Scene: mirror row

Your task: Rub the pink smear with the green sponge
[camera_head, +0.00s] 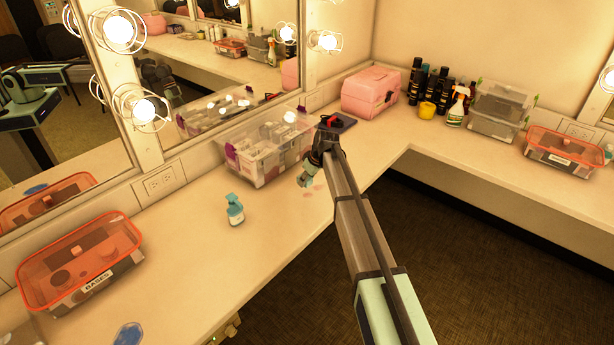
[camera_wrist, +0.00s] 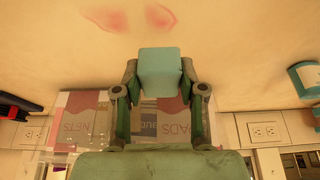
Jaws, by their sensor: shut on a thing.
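The green sponge (camera_wrist: 160,72) is a small blue-green block, held between the fingers of my gripper (camera_wrist: 158,88) in the wrist view. My gripper is shut on it. The pink smear (camera_wrist: 130,18) shows as two pinkish patches on the counter, at the top of the wrist view, beyond the sponge. Whether the sponge touches the counter cannot be told.
A clear bin (camera_head: 262,160) stands behind my gripper against the mirror wall. A blue bottle (camera_head: 235,210) stands to the left, and a pink case (camera_head: 370,92) at the back. An orange-lidded box (camera_head: 82,258) is far left. The counter (camera_head: 190,245) between is mostly clear.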

